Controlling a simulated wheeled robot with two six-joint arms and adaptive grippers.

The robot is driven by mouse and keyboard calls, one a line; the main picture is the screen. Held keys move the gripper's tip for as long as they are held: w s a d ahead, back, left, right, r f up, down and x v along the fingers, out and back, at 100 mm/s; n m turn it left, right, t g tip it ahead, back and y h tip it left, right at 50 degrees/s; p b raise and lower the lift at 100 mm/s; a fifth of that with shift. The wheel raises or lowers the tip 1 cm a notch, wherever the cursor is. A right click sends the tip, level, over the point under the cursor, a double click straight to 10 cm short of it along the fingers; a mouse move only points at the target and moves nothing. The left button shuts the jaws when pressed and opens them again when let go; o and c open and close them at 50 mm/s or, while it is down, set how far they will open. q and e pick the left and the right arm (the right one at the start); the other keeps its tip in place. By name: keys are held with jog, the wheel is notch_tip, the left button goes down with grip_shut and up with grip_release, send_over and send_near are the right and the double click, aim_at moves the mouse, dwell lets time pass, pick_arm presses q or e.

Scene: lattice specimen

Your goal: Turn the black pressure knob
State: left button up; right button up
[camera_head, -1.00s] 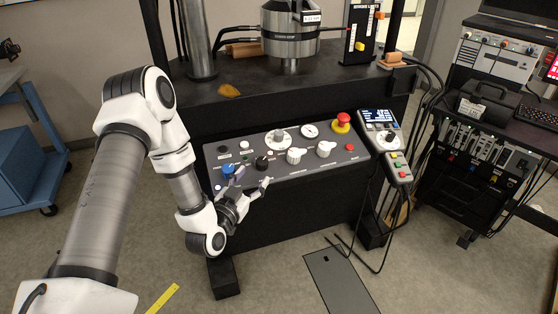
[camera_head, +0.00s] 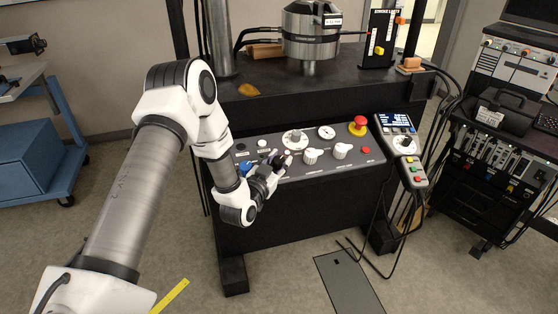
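The black pressure knob (camera_head: 277,161) is on the sloped grey control panel (camera_head: 340,172), left of the white knobs, and is mostly hidden by my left gripper. My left gripper (camera_head: 280,157) reaches over the panel from the front left, its fingertips at the black knob, apparently one on each side. Whether they touch or grip the knob is too small to tell. My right gripper is not in view.
White knobs (camera_head: 312,156) stand just right of the gripper. A blue knob (camera_head: 247,168) is close on its left. A red emergency button (camera_head: 358,126) is at the panel's upper right. A pendant (camera_head: 403,146) hangs beside the panel, with loose cables below.

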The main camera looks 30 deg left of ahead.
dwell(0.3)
pick_arm(q)
jog(key=n+y+b, duration=0.2)
jog(key=shift+d+f+y+b, duration=0.1)
jog(key=shift+f+y+b, duration=0.1)
jog(key=shift+y+b, duration=0.15)
jog(key=n+g+y+b, duration=0.1)
jog(key=n+y+b, duration=0.1)
jog(key=n+y, duration=0.1)
jog(key=shift+w+y, duration=0.1)
jog(key=shift+y, duration=0.35)
jog(key=n+g+y+b, duration=0.1)
jog(key=n+g+y, duration=0.1)
jog(key=n+y, duration=0.1)
jog(key=shift+r, duration=0.15)
jog(key=shift+n+g+y, duration=1.8)
jog(key=shift+n+g, duration=0.1)
jog(key=shift+g, duration=0.1)
jog(key=o, duration=1.2)
